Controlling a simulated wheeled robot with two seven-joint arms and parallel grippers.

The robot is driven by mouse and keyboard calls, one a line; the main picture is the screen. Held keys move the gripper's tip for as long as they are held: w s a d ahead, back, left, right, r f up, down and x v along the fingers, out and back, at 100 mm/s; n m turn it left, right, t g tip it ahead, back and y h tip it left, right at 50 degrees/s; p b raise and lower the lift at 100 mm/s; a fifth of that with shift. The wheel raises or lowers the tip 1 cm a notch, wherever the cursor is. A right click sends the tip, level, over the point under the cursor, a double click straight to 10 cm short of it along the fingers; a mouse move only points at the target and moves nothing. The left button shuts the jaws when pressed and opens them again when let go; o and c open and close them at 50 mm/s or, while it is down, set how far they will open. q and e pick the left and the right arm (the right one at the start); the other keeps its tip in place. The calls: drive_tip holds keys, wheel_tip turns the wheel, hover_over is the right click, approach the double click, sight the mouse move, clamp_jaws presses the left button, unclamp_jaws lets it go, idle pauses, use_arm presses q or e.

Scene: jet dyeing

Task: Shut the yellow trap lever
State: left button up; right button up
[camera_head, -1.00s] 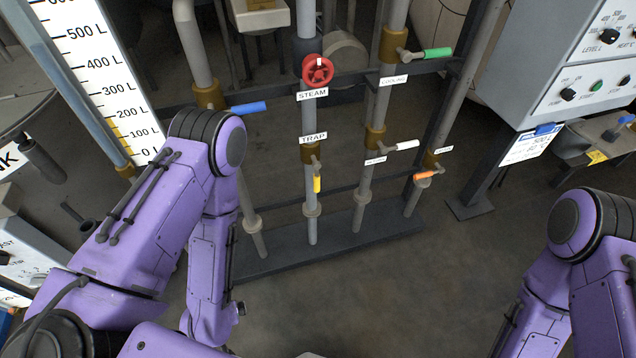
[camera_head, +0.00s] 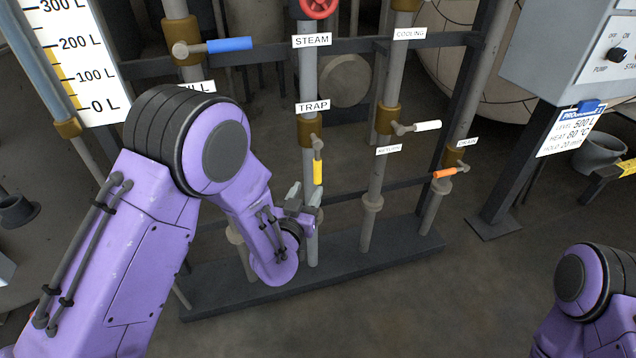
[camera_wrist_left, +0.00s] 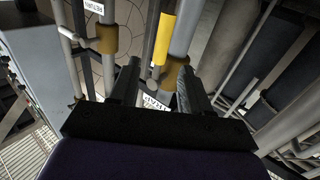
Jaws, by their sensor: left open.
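The yellow trap lever (camera_head: 318,172) hangs straight down along its pipe, below the TRAP label (camera_head: 312,107) and the brass valve body (camera_head: 309,131). My left gripper (camera_head: 307,192) is open and empty, just below and slightly left of the lever's lower end in the head view. In the left wrist view the yellow lever (camera_wrist_left: 164,40) lies ahead, between and beyond the two spread fingers (camera_wrist_left: 155,85). It appears apart from them. My right arm shows at the lower right of the head view, but its gripper is out of view.
A blue lever (camera_head: 229,44) is at upper left, a white lever (camera_head: 427,126) and an orange lever (camera_head: 443,173) to the right. The red steam wheel (camera_head: 318,5) is above. A dark base beam (camera_head: 350,260) runs below the pipes. The floor in front is clear.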

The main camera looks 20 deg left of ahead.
sight(316, 171)
use_arm(q)
drive_tip(key=w+b, duration=0.1)
drive_tip(key=w, duration=0.9)
drive_tip(key=shift+w+a, duration=0.1)
drive_tip(key=shift+a, duration=0.1)
clamp_jaws()
